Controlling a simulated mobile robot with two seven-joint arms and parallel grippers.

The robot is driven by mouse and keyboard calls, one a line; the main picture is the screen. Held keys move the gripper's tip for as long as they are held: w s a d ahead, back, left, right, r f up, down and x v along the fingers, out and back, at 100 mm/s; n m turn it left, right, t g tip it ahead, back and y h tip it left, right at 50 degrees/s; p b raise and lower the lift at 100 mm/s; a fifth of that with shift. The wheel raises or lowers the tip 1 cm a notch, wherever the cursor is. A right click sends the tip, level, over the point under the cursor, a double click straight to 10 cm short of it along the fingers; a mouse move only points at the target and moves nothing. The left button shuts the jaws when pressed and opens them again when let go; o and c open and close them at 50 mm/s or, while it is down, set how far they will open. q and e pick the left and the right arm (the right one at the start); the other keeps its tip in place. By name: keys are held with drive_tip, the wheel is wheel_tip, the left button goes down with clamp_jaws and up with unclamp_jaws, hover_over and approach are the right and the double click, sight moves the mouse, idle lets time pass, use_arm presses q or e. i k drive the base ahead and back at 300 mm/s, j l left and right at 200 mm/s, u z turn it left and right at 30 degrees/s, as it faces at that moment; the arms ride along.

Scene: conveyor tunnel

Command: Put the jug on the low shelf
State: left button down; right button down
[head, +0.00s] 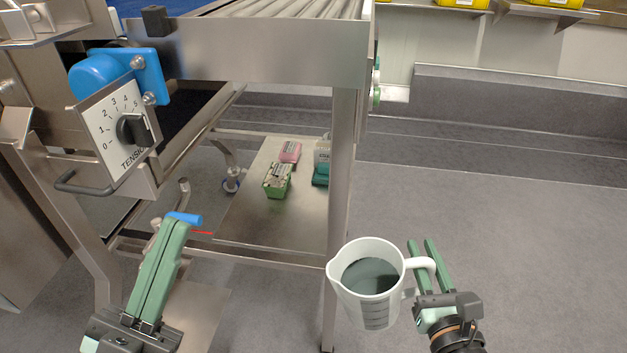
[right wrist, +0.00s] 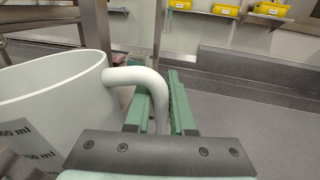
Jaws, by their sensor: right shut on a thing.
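The white measuring jug (head: 367,305) is upright in the air over the floor, with dark liquid inside. In the right wrist view the jug (right wrist: 50,95) fills the left side, its handle running between the fingers. My right gripper (head: 422,252) is shut on the handle; its fingers also show in the right wrist view (right wrist: 160,98). The low shelf (head: 272,227) is a steel plate under the conveyor, left of and beyond the jug. My left gripper (head: 175,228) is empty, its fingers together, in front of the frame at lower left.
On the shelf stand a green tub (head: 277,181), a pink box (head: 290,152) and a white-and-teal container (head: 321,165), towards its back. A steel leg (head: 341,170) rises between shelf and jug. The shelf's front part is bare. A tension dial (head: 118,130) overhangs at left.

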sight(312, 221)
drive_tip(key=i+l, duration=0.1)
drive_tip(key=l, duration=0.25)
drive_tip(key=i+l, duration=0.1)
drive_tip(key=l, duration=0.25)
drive_tip(key=i+l, duration=0.1)
drive_tip(key=l, duration=0.6)
drive_tip(key=i+l+u, duration=0.1)
drive_tip(key=u, duration=0.15)
drive_tip(key=l+u, duration=0.3)
drive_tip(key=u, duration=0.75)
drive_tip(key=i+j, duration=0.4)
